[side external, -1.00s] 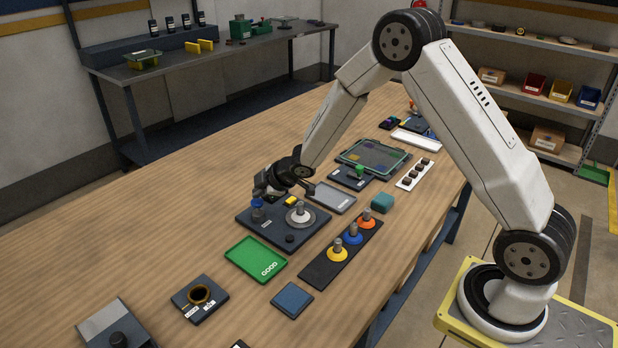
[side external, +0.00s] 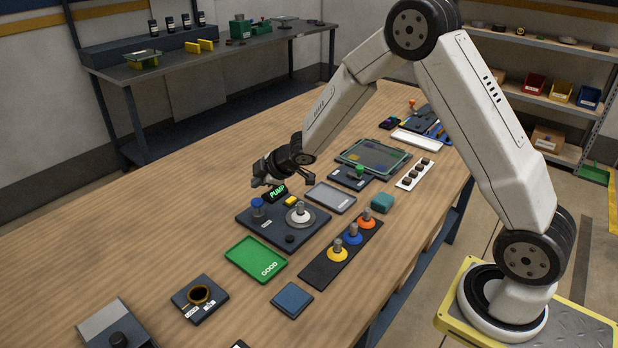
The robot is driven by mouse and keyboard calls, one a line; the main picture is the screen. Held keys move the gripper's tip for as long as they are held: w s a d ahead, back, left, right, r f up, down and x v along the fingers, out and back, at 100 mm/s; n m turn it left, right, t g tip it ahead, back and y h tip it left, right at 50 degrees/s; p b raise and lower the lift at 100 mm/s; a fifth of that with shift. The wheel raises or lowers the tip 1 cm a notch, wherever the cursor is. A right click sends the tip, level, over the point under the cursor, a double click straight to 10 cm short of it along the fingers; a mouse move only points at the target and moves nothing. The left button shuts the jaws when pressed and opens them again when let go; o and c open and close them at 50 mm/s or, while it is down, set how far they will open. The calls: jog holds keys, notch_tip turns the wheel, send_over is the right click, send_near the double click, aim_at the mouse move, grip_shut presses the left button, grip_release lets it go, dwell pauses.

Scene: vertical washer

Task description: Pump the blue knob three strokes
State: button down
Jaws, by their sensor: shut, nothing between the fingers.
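The blue knob (side external: 257,204) stands upright at the back left of a dark plate (side external: 285,240). The same plate carries a grey knob on a pale round base (side external: 300,211), a small yellow block and a low black button (side external: 290,239). A small black sign (side external: 275,193) with green letters reading PUMP is at the plate's back edge. My gripper (side external: 262,183) is shut and empty, a little above the blue knob and apart from it in this view. Its fingers are small and dark here.
A green GOOD tray (side external: 256,259) lies in front of the plate. A black strip with yellow, blue and orange knobs (side external: 339,254) is to the right. A grey tray (side external: 331,198) lies behind. The wooden table on the left is clear.

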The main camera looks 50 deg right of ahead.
aim_at(260, 201)
jog(key=shift+r, duration=1.2)
jog(key=shift+r, duration=0.15)
dwell(1.7)
jog(key=shift+r, duration=1.75)
jog(key=shift+f, duration=0.25)
jog(key=shift+f, duration=4.15)
jog(key=shift+f, duration=0.3)
